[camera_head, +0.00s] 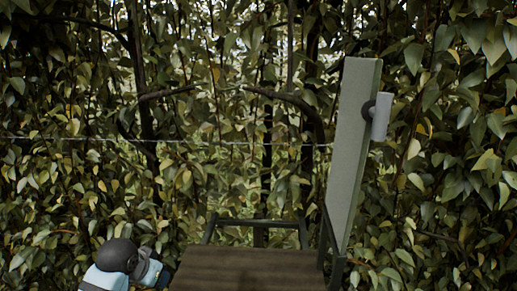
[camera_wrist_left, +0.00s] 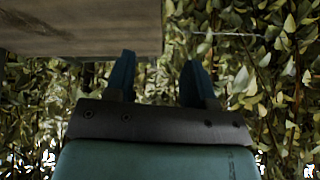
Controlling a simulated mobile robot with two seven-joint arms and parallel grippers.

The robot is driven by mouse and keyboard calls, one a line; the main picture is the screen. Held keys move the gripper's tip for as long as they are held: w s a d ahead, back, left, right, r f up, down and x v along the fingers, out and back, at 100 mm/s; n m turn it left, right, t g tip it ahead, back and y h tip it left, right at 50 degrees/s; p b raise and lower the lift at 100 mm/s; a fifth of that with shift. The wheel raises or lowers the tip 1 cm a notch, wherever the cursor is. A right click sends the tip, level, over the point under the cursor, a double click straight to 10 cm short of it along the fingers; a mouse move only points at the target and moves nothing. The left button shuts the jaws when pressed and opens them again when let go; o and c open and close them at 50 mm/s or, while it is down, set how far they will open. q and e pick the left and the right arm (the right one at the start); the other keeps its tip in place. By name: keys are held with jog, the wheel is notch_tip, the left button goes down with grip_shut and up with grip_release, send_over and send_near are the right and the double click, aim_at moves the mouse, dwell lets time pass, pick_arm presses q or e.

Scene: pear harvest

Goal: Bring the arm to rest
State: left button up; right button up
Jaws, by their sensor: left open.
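My left arm (camera_head: 122,262) shows at the lower left of the head view, low beside a brown wooden surface. Its gripper fingers cannot be made out there. In the left wrist view my left gripper (camera_wrist_left: 157,72) is open, its two blue fingers apart with nothing between them. The wooden surface (camera_wrist_left: 75,35) fills the upper left of that view, close to the left finger; I cannot tell whether they touch. My right gripper is in neither view. No pear can be made out in the foliage.
The wooden surface (camera_head: 250,270) with dark rails (camera_head: 258,222) lies at the bottom centre, bare where seen. Dense leafy branches (camera_head: 70,150) and a thin wire (camera_head: 230,142) lie behind.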

pick_arm(q)
jog(key=s+f+g, duration=0.1)
jog(key=s+f, duration=0.4)
jog(key=s, duration=0.3)
jog(key=s+f, duration=0.4)
jog(key=s, duration=0.5)
jog(key=s+f+n+g, duration=0.1)
jog(key=s+g, duration=0.1)
jog(key=s, duration=1.5)
jog(key=w+d+f+t+h, duration=0.1)
jog(key=w+d+f+t, duration=0.2)
jog(key=f, duration=0.4)
jog(key=w+d+f+t+h, duration=0.1)
jog(key=w+d+f+t, duration=0.1)
jog(key=f, duration=0.5)
jog(key=shift+w+d+m+t, duration=0.4)
jog(key=shift+w+t, duration=0.1)
jog(key=shift+t, duration=0.8)
